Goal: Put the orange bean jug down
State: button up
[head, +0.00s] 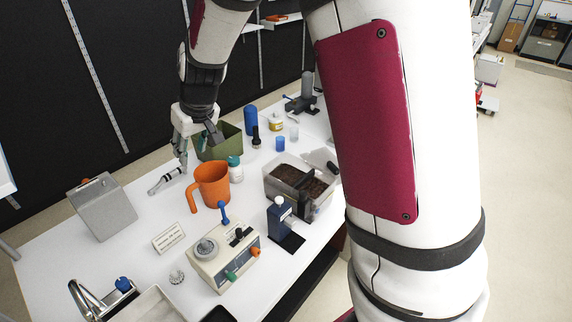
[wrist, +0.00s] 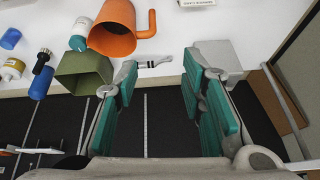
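The orange bean jug (head: 213,187) stands upright on the white table, its handle toward the front left. In the wrist view the jug (wrist: 113,40) shows at the upper left with its open mouth toward the camera and its handle to the right. My gripper (head: 194,150) is behind the jug and to its left, above the table's back part and apart from the jug. In the wrist view my gripper (wrist: 160,82) has its teal-padded fingers spread wide with nothing between them.
A green bin (head: 220,143) stands close beside my gripper. A white bottle with a teal cap (head: 236,170) is right behind the jug. A beige machine (head: 224,258), a sign (head: 168,238) and a divided bean container (head: 290,178) are nearby. A grey stand (head: 104,208) is at left.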

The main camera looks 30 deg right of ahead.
jog(key=s+d+r+m, duration=0.1)
jog(key=s+d+r, duration=0.1)
jog(key=s+r, duration=0.5)
jog(key=s+d+r, duration=0.1)
jog(key=s+r, duration=0.4)
jog(key=s, duration=0.4)
jog(key=s+d+m+h, duration=0.1)
jog(key=s, duration=0.6)
jog(key=s+d+t, duration=0.1)
jog(key=s+d, duration=0.1)
jog(key=s, duration=0.6)
jog(key=shift+d+r+m+h, duration=0.25)
jog(key=shift+r+m+h, duration=0.15)
